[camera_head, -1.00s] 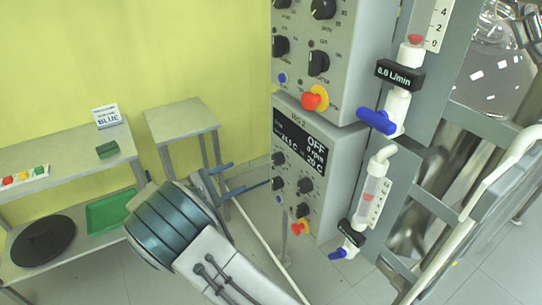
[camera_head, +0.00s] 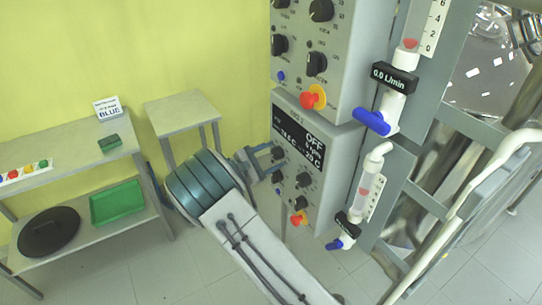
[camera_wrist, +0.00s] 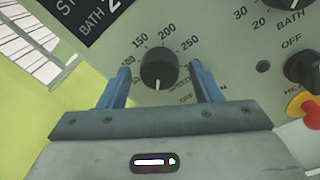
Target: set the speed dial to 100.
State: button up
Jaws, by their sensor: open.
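The speed dial (camera_wrist: 158,70) is a round black knob in the middle of the wrist view. A scale with 150, 200 and 250 curves above it. Its white pointer mark points down in that view, away from those numbers. My gripper (camera_wrist: 159,78) is open, with one blue finger on each side of the dial. Gaps show between the fingers and the knob. In the head view my gripper (camera_head: 264,166) is at the left side of the lower control box (camera_head: 325,195). The display (camera_head: 298,137) there reads OFF.
In the wrist view a black switch (camera_wrist: 303,70) and a red-yellow button (camera_wrist: 309,112) lie to the right. An upper control box (camera_head: 345,70) sits above the lower one. Flow meters with blue valves (camera_head: 372,121) stand to the right. Tables (camera_head: 185,108) stand at the left.

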jog(key=c, duration=1)
jog(key=shift+f+m+b, duration=0.2)
jog(key=shift+m+b, duration=0.2)
jog(key=shift+b, duration=0.4)
jog(key=m+h+b, duration=0.1)
jog(key=m+b, duration=1.5)
jog(key=b, duration=1.1)
jog(key=shift+w+m, duration=0.1)
jog(key=shift+m, duration=0.3)
jog(key=shift+r+m+b, duration=0.15)
jog(key=shift+m+b, duration=0.25)
jog(key=shift+b, duration=0.45)
jog(key=shift+r, duration=0.1)
